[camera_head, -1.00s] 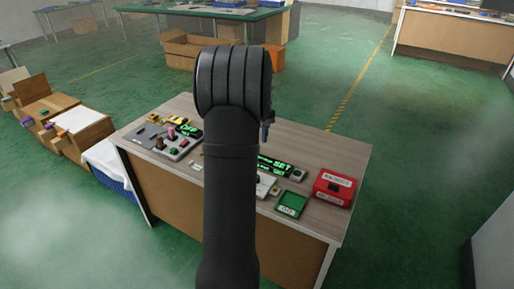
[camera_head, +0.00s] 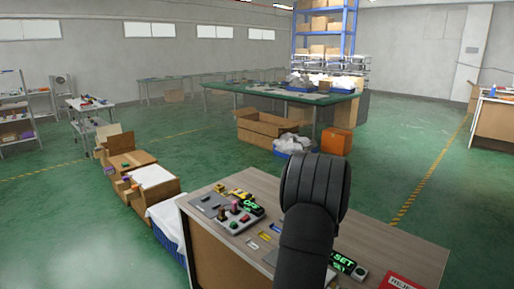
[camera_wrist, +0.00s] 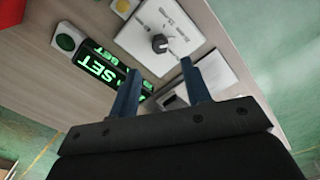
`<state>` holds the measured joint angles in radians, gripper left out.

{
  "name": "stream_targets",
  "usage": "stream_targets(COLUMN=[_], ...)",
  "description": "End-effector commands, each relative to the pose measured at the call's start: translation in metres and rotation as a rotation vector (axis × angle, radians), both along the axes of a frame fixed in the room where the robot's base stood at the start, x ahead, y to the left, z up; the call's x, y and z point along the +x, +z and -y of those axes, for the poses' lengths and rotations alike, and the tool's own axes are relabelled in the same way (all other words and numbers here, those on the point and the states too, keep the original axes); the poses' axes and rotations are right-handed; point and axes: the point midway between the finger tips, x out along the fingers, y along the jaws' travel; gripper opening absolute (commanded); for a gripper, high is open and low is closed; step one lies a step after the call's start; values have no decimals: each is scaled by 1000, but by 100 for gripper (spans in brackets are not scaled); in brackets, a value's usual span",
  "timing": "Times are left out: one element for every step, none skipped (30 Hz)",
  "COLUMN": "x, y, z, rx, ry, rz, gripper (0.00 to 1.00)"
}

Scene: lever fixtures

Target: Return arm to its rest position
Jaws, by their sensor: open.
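My black arm (camera_head: 312,205) rises in front of the workbench (camera_head: 390,240) in the head view and hides part of its top. My gripper (camera_wrist: 157,80) shows in the wrist view with two blue fingers spread apart and nothing between them. Beyond the fingers, apart from them as far as I can tell, is a white panel with a dark knob (camera_wrist: 160,43). The gripper itself is hidden in the head view.
A grey panel with levers (camera_head: 228,212) and a red box (camera_head: 398,283) are on the bench. Cardboard boxes (camera_head: 130,162) stand on the floor to the left. A green-topped table (camera_head: 275,92) is behind, with an orange box (camera_head: 336,141) below it.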

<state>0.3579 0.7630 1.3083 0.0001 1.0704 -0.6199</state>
Motion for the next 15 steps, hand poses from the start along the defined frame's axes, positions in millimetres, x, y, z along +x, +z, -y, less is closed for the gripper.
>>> stream_targets(x=[0, -1, 0, 0, 0, 0, 0, 0, 0, 0, 0, 0, 0, 0, 0], y=[-12, -18, -26, -31, -37, -44, -49, -54, -60, -64, -67, -71, -74, -76, -79], z=[0, 0, 0, 0, 0, 0, 0, 0, 0, 0, 0, 0, 0, 0, 0], rx=[1, 1, 1, 1, 1, 1, 1, 0, 0, 1, 1, 1, 0, 0, 1], ry=[0, 0, 0, 0, 0, 0, 0, 0, 0, 0, 0, 0, 0, 0, 0], rz=[-2, -3, -2, -2, -3, -2, -3, -2, -2, -2, -2, -1, -1, -1, -1], gripper=[44, 44, 44, 44, 44, 44, 44, 44, 44, 44, 44, 44, 44, 44, 44])
